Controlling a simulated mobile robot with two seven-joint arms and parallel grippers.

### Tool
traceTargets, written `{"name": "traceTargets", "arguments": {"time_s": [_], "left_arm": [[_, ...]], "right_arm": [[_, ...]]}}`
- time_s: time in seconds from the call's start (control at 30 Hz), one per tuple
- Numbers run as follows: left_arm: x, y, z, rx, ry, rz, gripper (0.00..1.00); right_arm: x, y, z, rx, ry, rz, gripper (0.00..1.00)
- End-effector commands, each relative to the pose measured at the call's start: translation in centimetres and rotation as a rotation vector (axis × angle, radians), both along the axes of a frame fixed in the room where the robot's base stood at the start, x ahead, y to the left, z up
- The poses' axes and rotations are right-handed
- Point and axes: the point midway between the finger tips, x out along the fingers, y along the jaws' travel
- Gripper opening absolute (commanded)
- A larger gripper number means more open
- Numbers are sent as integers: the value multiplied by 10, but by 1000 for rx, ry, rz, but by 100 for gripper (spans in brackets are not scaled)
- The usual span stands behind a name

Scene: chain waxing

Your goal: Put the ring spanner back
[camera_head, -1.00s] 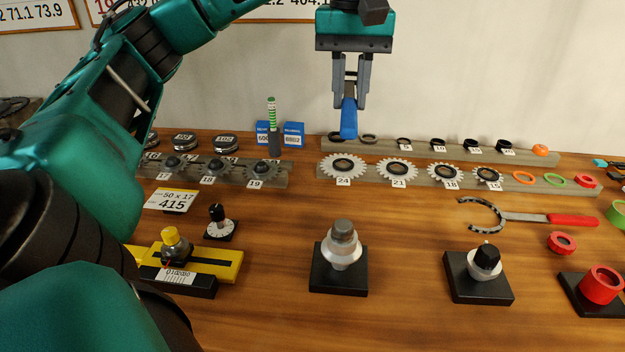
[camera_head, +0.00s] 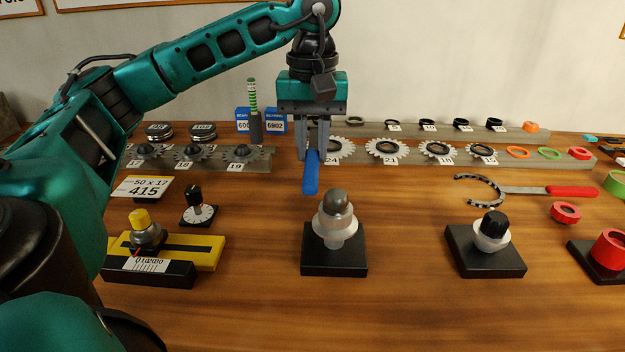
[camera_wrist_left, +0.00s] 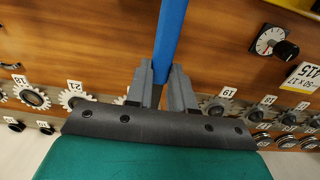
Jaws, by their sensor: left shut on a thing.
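My left gripper (camera_head: 314,152) is shut on a blue bar-like handle (camera_head: 311,176), which I take to be the ring spanner. The handle hangs down from the fingers, in front of the gap between the two sprocket rails. In the left wrist view the blue handle (camera_wrist_left: 171,40) runs from between the fingers (camera_wrist_left: 161,88) to the top edge. The spanner's ring end does not show in either view. My right gripper is not in view.
A grey-white hub on a black base (camera_head: 334,262) stands in front of the held tool. Sprocket rails (camera_head: 265,161) line the back. A chain whip with red handle (camera_head: 572,191) lies right. Bare wood (camera_head: 410,205) lies between.

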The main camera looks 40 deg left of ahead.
Motion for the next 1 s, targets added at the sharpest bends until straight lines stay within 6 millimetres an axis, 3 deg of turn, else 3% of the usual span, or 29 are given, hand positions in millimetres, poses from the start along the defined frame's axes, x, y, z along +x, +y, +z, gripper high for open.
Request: {"name": "traceTargets", "arguments": {"time_s": [0.4, 0.77, 0.8, 1.0], "left_arm": [[0, 0, -48, -1, 1, -1, 0], [0, 0, -52, -1, 0, -1, 0], [0, 0, -51, -1, 1, -1, 24], [0, 0, -51, -1, 1, -1, 44]], "right_arm": [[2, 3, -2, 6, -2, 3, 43], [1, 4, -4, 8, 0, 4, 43], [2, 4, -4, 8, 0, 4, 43], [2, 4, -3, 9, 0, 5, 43]]}}
